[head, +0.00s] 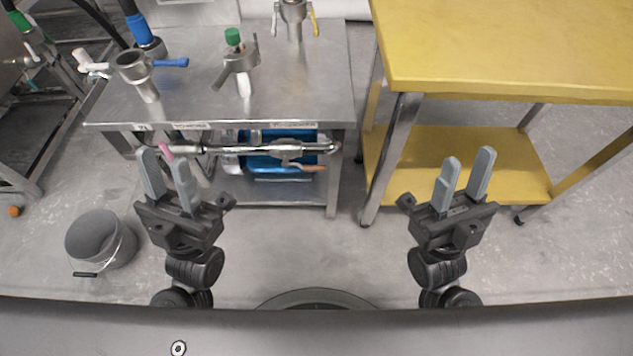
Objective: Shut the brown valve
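The brown valve handle (312,168) is a small orange-brown lever below the horizontal metal pipe (225,150) at the front of the steel table. It points right, roughly along the pipe, from the valve body (286,150). My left gripper (164,163) is open and empty, in front of the table's left part and left of the brown handle. Its fingers point up and partly overlap the pipe's left end near a pink handle (166,151). My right gripper (467,163) is open and empty, in front of the yellow table, right of the brown handle. Neither gripper touches the brown handle.
The steel table (200,108) carries fittings with blue (172,62), green (232,37) and yellow (314,22) handles. A blue bin (265,162) is behind the pipe. A yellow table (500,50) stands right. A grey bucket (96,237) is on the floor left. Floor between my grippers is clear.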

